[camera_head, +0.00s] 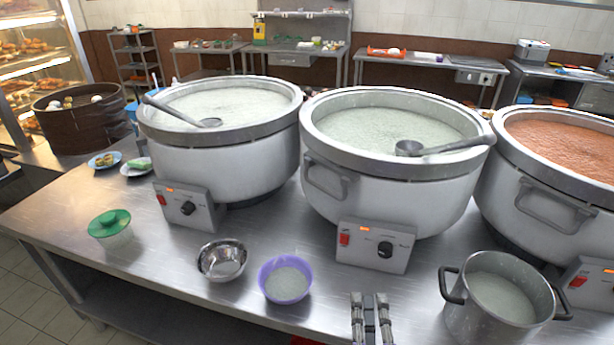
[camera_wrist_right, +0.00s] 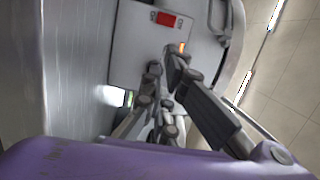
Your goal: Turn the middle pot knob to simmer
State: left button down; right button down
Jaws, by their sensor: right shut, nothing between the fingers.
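The middle pot (camera_head: 330,190) is a large grey-white stockpot of pale congee. Its control box (camera_head: 350,254) on the front carries a red switch (camera_head: 345,239) and a black knob (camera_head: 385,249). My right gripper (camera_head: 370,297) is at the bottom of the head view, in front of and below this box, apart from the knob. Its fingers are shut and empty. In the right wrist view a white control box (camera_wrist_right: 130,45) with a red switch (camera_wrist_right: 169,19) lies beyond the fingers (camera_wrist_right: 166,68); its knob is not visible there. My left gripper is out of view.
A left pot (camera_head: 225,160) and a right pot (camera_head: 530,190) flank the middle one. A purple bowl (camera_head: 285,280), a steel bowl (camera_head: 222,260) and a small two-handled pot (camera_head: 490,310) stand on the steel table (camera_head: 150,268). A ladle (camera_head: 445,147) rests on the middle pot's rim.

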aim_at(385, 251)
jog(key=w+m+h, duration=0.1)
jog(key=w+m, duration=0.2)
jog(key=w+d+r+m+h, duration=0.1)
jog(key=w+m, duration=0.2)
jog(key=w, duration=0.1)
jog(key=w+d+m+g+h, duration=0.1)
jog(key=w+m, duration=0.1)
jog(key=w, duration=0.2)
jog(key=shift+w+r+m+b, duration=0.15)
jog(key=shift+w+m+b, duration=0.05)
jog(key=shift+m+b, duration=0.2)
jog(key=shift+w+d, duration=0.15)
jog(key=shift+r, duration=0.1)
jog(key=shift+d, duration=0.35)
dwell(0.3)
